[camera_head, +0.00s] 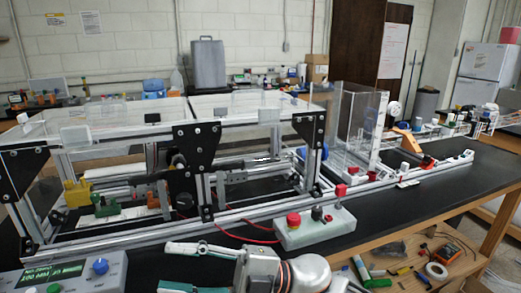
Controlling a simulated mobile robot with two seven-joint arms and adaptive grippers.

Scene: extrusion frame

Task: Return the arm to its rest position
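My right gripper (172,267) is low in the middle of the head view, its fingers pointing left. The fingers are spread apart and nothing shows between them. Its grey wrist and arm come in from the bottom edge, right of the fingers. It is in front of the extrusion frame (130,235), which stands on the black bench top. My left gripper is not in view.
A control box with a display (55,272) is left of the gripper. A red-button box (314,228) stands behind my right wrist. Tape (436,271) and a multimeter (447,253) lie on the wooden surface at right.

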